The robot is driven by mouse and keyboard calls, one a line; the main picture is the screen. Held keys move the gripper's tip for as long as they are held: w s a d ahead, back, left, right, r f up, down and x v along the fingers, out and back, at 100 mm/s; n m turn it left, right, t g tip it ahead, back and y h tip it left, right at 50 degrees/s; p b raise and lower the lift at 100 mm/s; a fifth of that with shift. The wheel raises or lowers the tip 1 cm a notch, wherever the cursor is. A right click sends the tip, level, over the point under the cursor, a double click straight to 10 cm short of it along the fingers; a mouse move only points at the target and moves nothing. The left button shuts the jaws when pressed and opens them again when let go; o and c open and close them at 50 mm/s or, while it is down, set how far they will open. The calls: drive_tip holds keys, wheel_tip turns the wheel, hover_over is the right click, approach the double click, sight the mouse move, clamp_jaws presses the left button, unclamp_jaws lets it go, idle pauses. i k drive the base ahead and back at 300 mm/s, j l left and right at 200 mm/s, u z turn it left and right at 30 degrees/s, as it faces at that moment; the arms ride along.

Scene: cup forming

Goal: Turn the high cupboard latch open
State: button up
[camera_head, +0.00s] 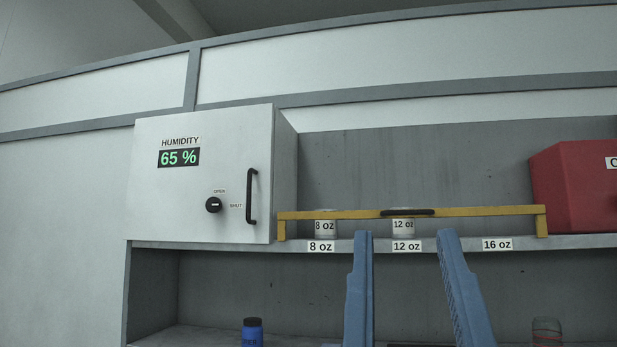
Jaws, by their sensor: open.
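The white cupboard (190,120) stands at the left end of the high shelf, with its door closed. Its latch (213,205) is a round black knob on the door. A small OPEN label sits above the knob and a SHUT label to its right. The knob's pale mark looks roughly horizontal. A black vertical handle (251,196) is at the door's right side. My gripper (405,236) shows as two blue fingers spread apart, open and empty. It is well to the right of and lower than the latch, in front of the shelf edge.
A yellow bar (465,211) with a black grip runs along the high shelf (580,241). Behind it stand two cups labelled 8 oz (325,229) and 12 oz (403,228). A red box (575,185) is at the right. A blue jar (252,332) stands on the lower shelf.

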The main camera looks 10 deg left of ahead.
sight(213, 204)
drive_tip(key=i+j, duration=0.2)
drive_tip(key=j, duration=0.2)
drive_tip(key=i+j, duration=0.2)
drive_tip(key=j, duration=0.2)
drive_tip(key=i+j, duration=0.2)
drive_tip(key=j, duration=0.2)
drive_tip(key=i+j, duration=0.2)
drive_tip(key=j, duration=0.2)
drive_tip(key=i+j, duration=0.2)
drive_tip(key=j, duration=0.15)
